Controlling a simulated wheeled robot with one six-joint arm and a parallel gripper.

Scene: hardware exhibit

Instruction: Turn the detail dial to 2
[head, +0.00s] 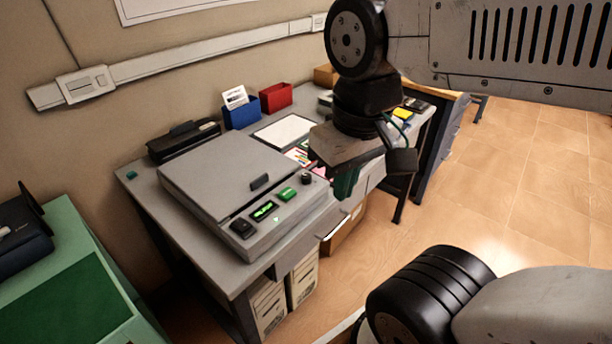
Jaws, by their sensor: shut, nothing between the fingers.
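A grey flat-lidded machine (225,170) sits on the desk, with a control panel along its front edge. The panel has a black square-looking control (242,228) at its left, a small lit green display (264,210), a green button (286,194) and a small black knob (307,179) at its right. I cannot read any labels, so which control is the detail dial and its setting are unclear. My gripper (312,165) is shut and empty, beside the right end of the panel, close to the black knob. Whether it touches the knob cannot be told.
The grey desk (150,193) holds a black device (183,139), a blue box (241,114) with cards, a red box (276,97) and papers (284,130). A green cabinet (90,235) stands at left. Cartons (302,280) sit under the desk. The tiled floor (530,190) at right is clear.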

